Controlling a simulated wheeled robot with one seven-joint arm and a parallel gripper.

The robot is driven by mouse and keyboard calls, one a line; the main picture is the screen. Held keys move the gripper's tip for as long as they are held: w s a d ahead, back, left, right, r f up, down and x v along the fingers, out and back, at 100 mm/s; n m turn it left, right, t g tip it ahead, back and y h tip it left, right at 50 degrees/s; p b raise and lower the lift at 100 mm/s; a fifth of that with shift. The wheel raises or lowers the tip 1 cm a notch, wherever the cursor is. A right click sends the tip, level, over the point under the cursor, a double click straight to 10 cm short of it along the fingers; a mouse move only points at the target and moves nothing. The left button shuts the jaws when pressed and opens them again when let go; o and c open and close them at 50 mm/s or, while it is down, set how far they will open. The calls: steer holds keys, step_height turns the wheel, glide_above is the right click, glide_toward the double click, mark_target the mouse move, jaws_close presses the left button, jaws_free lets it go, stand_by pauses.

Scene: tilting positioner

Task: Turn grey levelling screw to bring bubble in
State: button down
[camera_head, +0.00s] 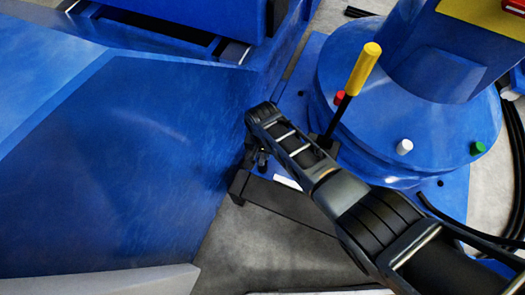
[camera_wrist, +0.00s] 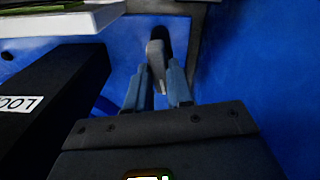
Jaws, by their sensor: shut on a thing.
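In the wrist view, my gripper (camera_wrist: 160,80) has its two blue-grey fingers closed on either side of a grey, narrow piece (camera_wrist: 155,52), which looks like the grey levelling screw. The piece stands out between the fingertips, near a dark opening against blue metal. In the head view, my arm runs in from the lower right to the edge of the large blue body; the wrist hides the screw, and the fingertips cannot be made out. No bubble or level vial can be made out in either view.
A black bar (camera_wrist: 45,110) with a white label lies close to the left of my gripper. Blue walls (camera_head: 120,160) rise at left. A yellow-handled lever (camera_head: 363,70) stands close beside my arm. A round blue base (camera_head: 440,125) carries red, white and green knobs.

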mark_target(263, 155)
steer(key=m, duration=0.4)
stand_by(0.3)
steer(key=c, duration=1)
jaws_free()
steer(key=shift+r+p, duration=0.1)
steer(key=shift+p, duration=0.2)
steer(key=shift+r+p, duration=2.4)
steer(key=shift+r, duration=1.4)
